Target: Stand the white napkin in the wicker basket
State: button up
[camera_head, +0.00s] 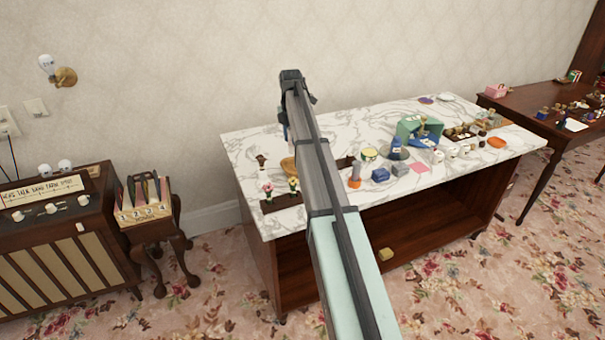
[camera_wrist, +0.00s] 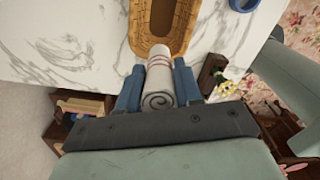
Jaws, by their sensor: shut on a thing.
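The white napkin (camera_wrist: 159,78) is rolled up with red stripes, its spiral end facing the camera in the wrist view. My gripper (camera_wrist: 157,88) is shut on it, with a blue finger on each side. The wicker basket (camera_wrist: 136,32) is an oblong tan basket on the marble top, just beyond the napkin in the wrist view. The napkin's far end overlaps the basket's near rim in the picture; I cannot tell whether they touch. In the head view a tan edge of the basket (camera_head: 288,164) shows left of my arm, which hides the rest and the napkin.
The marble-topped table (camera_head: 245,150) has bare room at its left end. Small flower figures (camera_head: 267,190) stand on a dark tray near the front edge. Right of my arm are an orange-based bottle (camera_head: 354,178), a blue box (camera_head: 380,175) and a green box (camera_head: 420,128).

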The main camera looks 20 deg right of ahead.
jog(key=shift+m, duration=0.4)
jog(key=shift+f, duration=4.95)
jog(key=shift+f, duration=0.1)
jog(key=o, duration=0.7)
jog(key=shift+o, duration=0.2)
notch_tip(320, 180, up, 12)
jog(key=shift+r, duration=0.1)
